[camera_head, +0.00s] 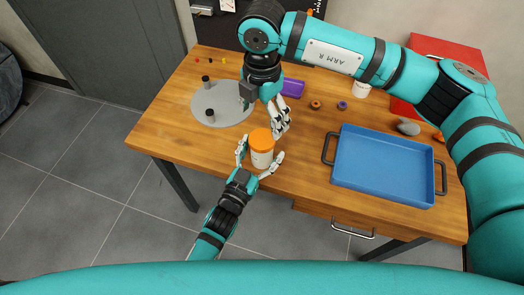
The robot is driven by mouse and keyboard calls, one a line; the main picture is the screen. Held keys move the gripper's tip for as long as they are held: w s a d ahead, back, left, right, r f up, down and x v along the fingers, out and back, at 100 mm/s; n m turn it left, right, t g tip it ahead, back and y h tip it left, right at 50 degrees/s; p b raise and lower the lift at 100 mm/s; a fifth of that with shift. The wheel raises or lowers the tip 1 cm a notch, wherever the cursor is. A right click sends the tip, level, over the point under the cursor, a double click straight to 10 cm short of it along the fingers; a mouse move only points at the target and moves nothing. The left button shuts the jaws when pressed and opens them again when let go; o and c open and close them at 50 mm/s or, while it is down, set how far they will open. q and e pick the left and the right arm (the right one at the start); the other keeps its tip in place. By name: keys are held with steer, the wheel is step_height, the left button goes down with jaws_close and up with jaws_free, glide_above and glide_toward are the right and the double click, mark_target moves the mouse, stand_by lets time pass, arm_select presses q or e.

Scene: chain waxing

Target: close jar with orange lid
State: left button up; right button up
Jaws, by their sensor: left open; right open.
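A white jar (261,160) stands upright near the front edge of the wooden table. An orange lid (261,139) sits on top of it; I cannot tell whether it is screwed tight. My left gripper (260,168) is open, with its fingers on either side of the jar from the front. I cannot tell whether they touch it. My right gripper (279,127) is open, pointing down just behind and right of the lid, apart from it as far as I can see.
A blue tray (385,165) with dark handles fills the right of the wooden table (170,130). A grey round plate (222,105) with black knobs lies left. A purple box (292,88), small rings, a white cup (362,89) and a red case (445,58) are behind.

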arm_select(q)
jaws_close()
stand_by(0.7)
